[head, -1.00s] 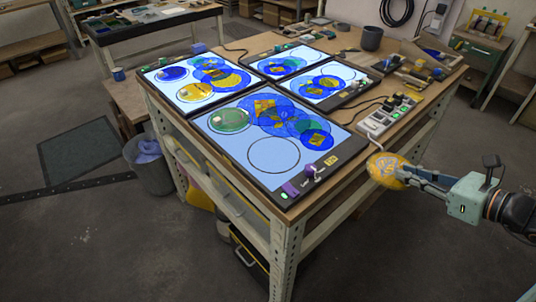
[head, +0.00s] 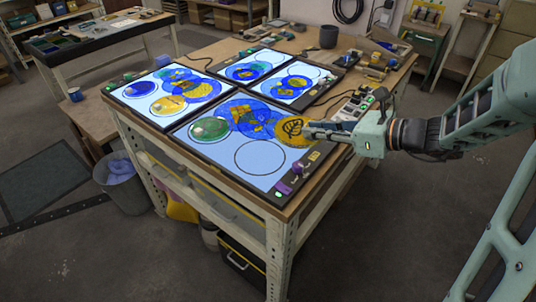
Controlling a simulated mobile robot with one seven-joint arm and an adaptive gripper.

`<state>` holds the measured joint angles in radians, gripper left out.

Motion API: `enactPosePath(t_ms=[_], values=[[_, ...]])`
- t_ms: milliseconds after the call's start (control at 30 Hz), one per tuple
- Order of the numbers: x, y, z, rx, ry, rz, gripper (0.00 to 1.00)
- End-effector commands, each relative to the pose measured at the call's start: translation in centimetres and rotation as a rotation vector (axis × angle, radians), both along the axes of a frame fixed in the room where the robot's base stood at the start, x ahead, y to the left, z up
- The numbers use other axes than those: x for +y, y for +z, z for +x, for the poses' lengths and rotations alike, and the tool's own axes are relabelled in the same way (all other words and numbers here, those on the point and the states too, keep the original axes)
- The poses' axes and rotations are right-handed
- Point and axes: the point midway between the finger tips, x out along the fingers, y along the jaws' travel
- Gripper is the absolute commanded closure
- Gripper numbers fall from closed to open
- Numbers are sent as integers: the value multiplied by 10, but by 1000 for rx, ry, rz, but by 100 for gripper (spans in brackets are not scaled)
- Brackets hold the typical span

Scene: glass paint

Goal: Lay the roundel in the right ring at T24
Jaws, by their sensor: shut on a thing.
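The roundel (head: 291,131) is an amber disc with a dark leaf drawing. My gripper (head: 310,129) is shut on its right edge and holds it over the right part of the front light panel (head: 222,156). Its exact height above the panel is hard to tell. The panel's right ring (head: 260,171) is a black outline, empty, just in front and left of the roundel. The left ring holds a green roundel (head: 209,129) with a pale knob. A small yellow label (head: 314,156) sits at the panel's right edge, too small to read surely.
Blue overlapping discs (head: 250,116) cover the panel's back part. A power strip (head: 355,105) lies right of the panel.

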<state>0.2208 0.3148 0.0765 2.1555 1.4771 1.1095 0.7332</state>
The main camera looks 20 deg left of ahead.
Motion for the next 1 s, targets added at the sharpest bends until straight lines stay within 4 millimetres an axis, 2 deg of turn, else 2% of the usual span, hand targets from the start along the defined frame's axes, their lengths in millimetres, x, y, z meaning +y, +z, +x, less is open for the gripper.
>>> enactPosePath(t_ms=[33,200,400,733,833,1000], values=[[16,-8,-1,5,7,2,100],[57,-26,1,3,6,2,100],[87,-63,4,4,3,2,100],[110,-89,5,3,2,1,100],[108,-106,6,5,-1,0,100],[108,-116,6,0,0,1,100]])
